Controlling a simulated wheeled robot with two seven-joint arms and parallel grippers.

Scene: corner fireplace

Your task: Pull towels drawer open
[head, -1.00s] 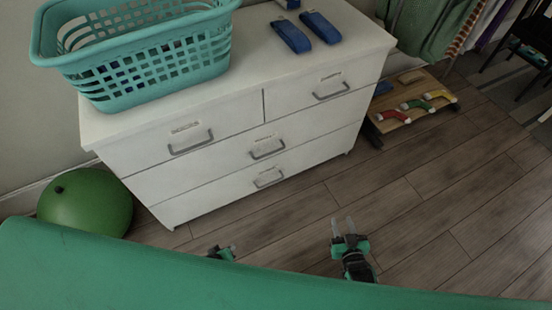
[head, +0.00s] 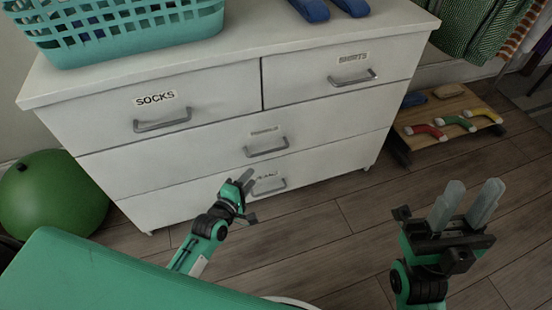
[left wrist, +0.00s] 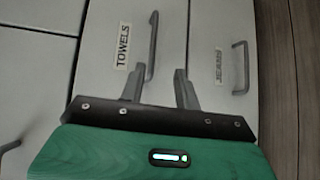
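The towels drawer (head: 200,157) is the wide middle drawer of a white dresser and looks shut. Its grey bar handle (head: 266,148) sits below a small label. The left wrist view shows the TOWELS label (left wrist: 122,45) and the handle (left wrist: 153,45) clearly. My left gripper (head: 246,180) is in front of the dresser, below that handle in the head view. In the left wrist view its two fingers (left wrist: 160,82) are apart, with the near end of the handle seen between them; contact cannot be told. My right gripper (head: 466,200) is open and empty, over the floor at right.
The bottom drawer's handle (head: 267,186) is partly behind my left gripper. Drawers labelled socks (head: 155,98) and shirts (head: 352,58) are above. A teal basket (head: 120,30) stands on top. A green ball (head: 50,195) lies left; a low wooden rack (head: 450,115) stands right.

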